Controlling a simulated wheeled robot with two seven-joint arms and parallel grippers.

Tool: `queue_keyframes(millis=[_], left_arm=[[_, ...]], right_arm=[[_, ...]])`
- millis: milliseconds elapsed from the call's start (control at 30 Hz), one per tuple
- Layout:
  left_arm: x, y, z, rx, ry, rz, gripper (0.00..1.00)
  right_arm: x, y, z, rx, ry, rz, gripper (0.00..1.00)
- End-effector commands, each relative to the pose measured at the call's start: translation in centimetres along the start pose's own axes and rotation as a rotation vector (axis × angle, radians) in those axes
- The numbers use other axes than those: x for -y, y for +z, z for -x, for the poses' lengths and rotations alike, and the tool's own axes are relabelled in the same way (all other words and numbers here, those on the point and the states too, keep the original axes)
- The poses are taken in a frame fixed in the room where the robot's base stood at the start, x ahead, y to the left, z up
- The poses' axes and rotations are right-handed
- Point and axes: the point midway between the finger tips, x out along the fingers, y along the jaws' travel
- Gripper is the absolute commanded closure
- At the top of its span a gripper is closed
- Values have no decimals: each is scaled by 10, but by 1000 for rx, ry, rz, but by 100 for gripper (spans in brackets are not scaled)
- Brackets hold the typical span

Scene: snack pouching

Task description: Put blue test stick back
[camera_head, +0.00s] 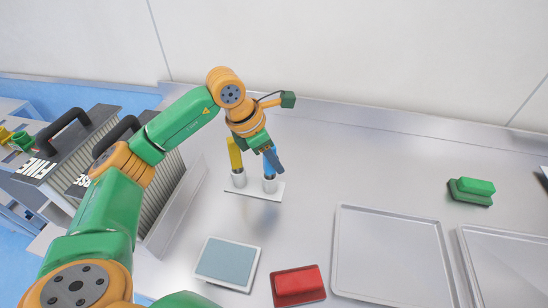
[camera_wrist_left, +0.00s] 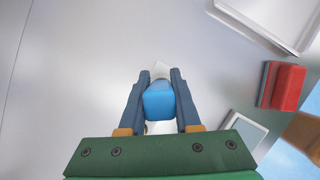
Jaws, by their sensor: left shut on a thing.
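My left gripper (camera_head: 273,162) is shut on the blue test stick (camera_head: 267,158), with its fingers pointing down. In the left wrist view the blue stick (camera_wrist_left: 158,104) lies between the two dark fingers (camera_wrist_left: 158,85). The stick is at the right white cup (camera_head: 270,185) of a small two-cup holder (camera_head: 252,194). The fingers partly hide it, so I cannot tell how deep its lower end sits in the cup. A yellow stick (camera_head: 234,153) stands in the left cup (camera_head: 239,179). My right gripper is not in view.
A scale-like pad (camera_head: 228,262) and a red block (camera_head: 298,286) lie in front of the holder. A metal tray (camera_head: 390,253) and a green block (camera_head: 471,190) are to the right. Grey bins with black handles (camera_head: 64,129) stand left.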

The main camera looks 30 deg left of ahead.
Motion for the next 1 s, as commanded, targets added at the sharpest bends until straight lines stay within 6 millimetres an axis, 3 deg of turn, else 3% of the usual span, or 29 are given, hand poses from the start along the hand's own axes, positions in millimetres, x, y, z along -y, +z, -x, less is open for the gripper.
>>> queue_keyframes(millis=[200, 233, 333, 567, 700, 1000], left_arm=[[0, 0, 0, 0, 0, 0, 100], [0, 0, 0, 0, 0, 0, 63], [0, 0, 0, 0, 0, 0, 36], [0, 0, 0, 0, 0, 0, 33], [0, 0, 0, 0, 0, 0, 0], [0, 0, 0, 0, 0, 0, 0]], right_arm=[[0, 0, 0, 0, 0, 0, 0], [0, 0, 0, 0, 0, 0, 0], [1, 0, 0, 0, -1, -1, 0], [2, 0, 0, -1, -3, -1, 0], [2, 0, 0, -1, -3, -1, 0], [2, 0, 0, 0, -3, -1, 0]])
